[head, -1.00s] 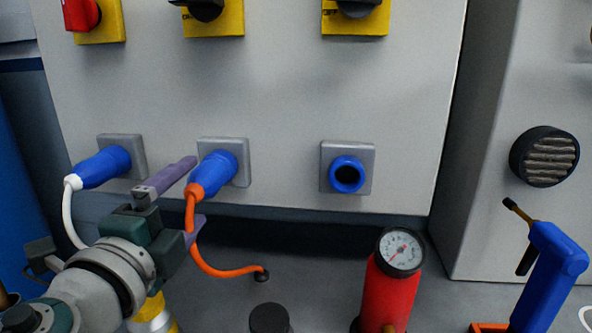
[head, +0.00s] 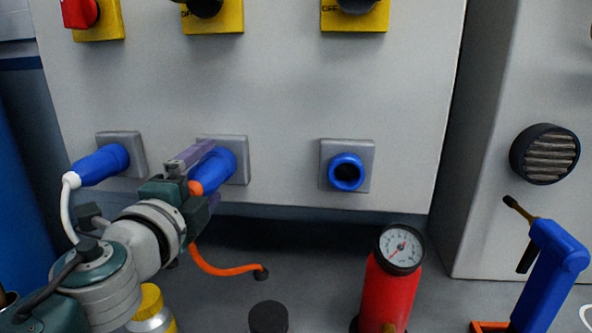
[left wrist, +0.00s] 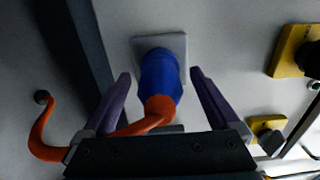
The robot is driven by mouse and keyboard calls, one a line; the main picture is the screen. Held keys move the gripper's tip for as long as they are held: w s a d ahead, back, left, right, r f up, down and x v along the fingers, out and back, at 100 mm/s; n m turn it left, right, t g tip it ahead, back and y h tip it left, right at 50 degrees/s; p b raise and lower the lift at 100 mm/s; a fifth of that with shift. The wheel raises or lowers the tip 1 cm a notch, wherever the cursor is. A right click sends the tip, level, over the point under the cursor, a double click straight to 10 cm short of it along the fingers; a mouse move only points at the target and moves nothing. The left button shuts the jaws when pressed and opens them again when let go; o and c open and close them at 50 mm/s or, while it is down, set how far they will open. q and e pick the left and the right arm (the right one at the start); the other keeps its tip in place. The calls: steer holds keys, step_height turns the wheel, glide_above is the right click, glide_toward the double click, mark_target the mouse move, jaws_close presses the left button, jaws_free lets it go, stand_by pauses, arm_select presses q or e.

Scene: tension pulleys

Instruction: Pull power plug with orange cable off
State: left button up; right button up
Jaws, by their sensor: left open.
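The blue power plug (head: 218,168) with the orange cable (head: 225,270) sits in the middle grey wall socket (head: 239,148). My left gripper (head: 198,178) is at this plug with its purple fingers on either side of it. In the left wrist view the blue plug (left wrist: 160,80) and the orange cable end (left wrist: 158,108) lie between the two open fingers of my left gripper (left wrist: 160,88), with gaps on both sides. In the head view the gripper hides part of the plug and cable. My right gripper is not in view.
A blue plug with a white cable (head: 100,165) is in the left socket. The right blue socket (head: 346,172) is empty. A red cylinder with a gauge (head: 390,285) and a blue torch-like tool (head: 550,270) stand at right. Yellow switches (head: 215,18) are above.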

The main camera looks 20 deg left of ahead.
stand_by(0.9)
arm_select(q)
jaws_close()
stand_by(0.6)
steer(key=shift+v, duration=3)
